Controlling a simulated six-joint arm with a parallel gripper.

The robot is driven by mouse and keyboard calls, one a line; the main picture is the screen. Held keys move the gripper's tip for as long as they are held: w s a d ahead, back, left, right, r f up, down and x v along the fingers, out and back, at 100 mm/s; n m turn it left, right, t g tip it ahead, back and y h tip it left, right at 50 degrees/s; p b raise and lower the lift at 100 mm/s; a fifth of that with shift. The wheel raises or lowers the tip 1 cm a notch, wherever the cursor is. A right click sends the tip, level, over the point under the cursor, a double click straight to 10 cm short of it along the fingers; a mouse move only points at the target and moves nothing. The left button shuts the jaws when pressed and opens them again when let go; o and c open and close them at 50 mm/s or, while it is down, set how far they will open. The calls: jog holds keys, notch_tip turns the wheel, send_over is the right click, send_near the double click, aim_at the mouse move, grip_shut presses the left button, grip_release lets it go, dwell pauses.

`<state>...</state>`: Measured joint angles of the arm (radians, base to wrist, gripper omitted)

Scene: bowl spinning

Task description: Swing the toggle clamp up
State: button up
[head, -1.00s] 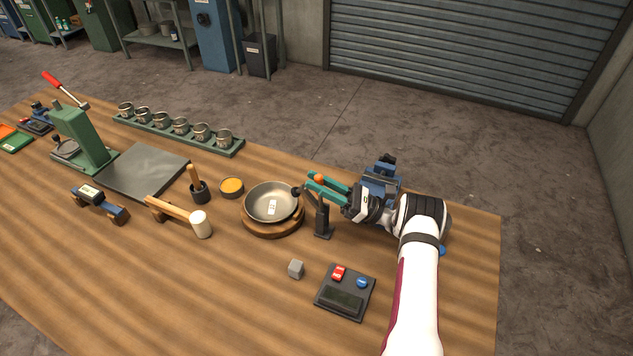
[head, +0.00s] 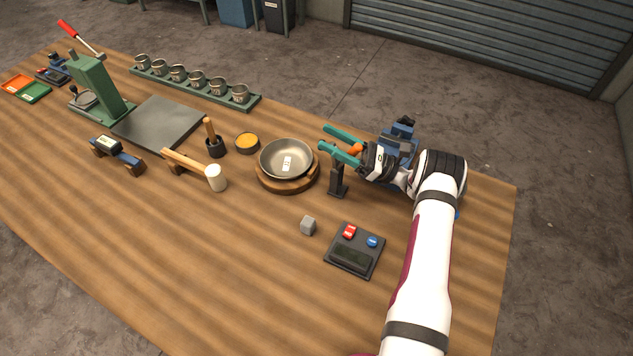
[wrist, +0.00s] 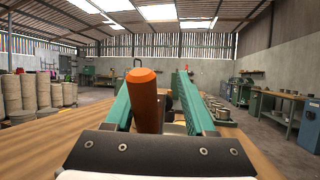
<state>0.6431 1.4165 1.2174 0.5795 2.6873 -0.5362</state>
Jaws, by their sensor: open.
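The toggle clamp (head: 339,180) is a black post on a small base, just right of the bowl. Its orange handle (head: 355,150) sits between the teal fingers of my gripper (head: 324,138), near the palm. In the wrist view the handle (wrist: 146,98) stands nearly upright between the open fingers (wrist: 156,78), closer to the left one; I cannot tell if it touches. No clamp arm shows on the bowl's rim. The metal bowl (head: 275,152) with a white label rests on a round wooden base (head: 287,186).
A blue machine (head: 397,140) stands right behind my gripper. A mallet (head: 198,168) and a yellow tin (head: 247,141) are left of the bowl.

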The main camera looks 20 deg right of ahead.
jog(key=shift+w+a+h, duration=0.25)
jog(key=shift+w+h, duration=0.1)
jog(key=shift+h, duration=0.25)
jog(key=w+a+f+g+h, duration=0.1)
jog(key=h, duration=0.1)
jog(key=w+a+f+m+g+h, duration=0.1)
jog(key=g+h, duration=0.1)
jog(key=w+a+f+m+g+h, duration=0.1)
jog(key=w+a+h, duration=0.1)
jog(key=h, duration=0.1)
jog(key=shift+a+f+g, duration=0.1)
jog(key=shift+f+g, duration=0.2)
jog(key=shift+g, duration=0.1)
jog(key=v, duration=1.6)
jog(key=s+a+r+n+g+h, duration=0.1)
jog(key=s+a+r+n+g, duration=0.25)
jog(key=a, duration=0.35)
jog(key=s+a+r+n+g+h, duration=0.1)
jog(key=s+a+r+n+g, duration=0.2)
jog(key=a, duration=0.4)
jog(key=s+a+n+h, duration=0.2)
jog(key=s+a+n, duration=0.2)
jog(key=s, duration=0.4)
jog(key=s+a+r+n+g+h, duration=0.1)
jog(key=s+a+n+h, duration=0.1)
jog(key=s+a+n, duration=0.2)
jog(key=shift+s+r+n+h, duration=0.3)
jog(key=shift+s+n, duration=0.25)
jog(key=shift+s, duration=1.35)
jog(key=shift+g, duration=0.25)
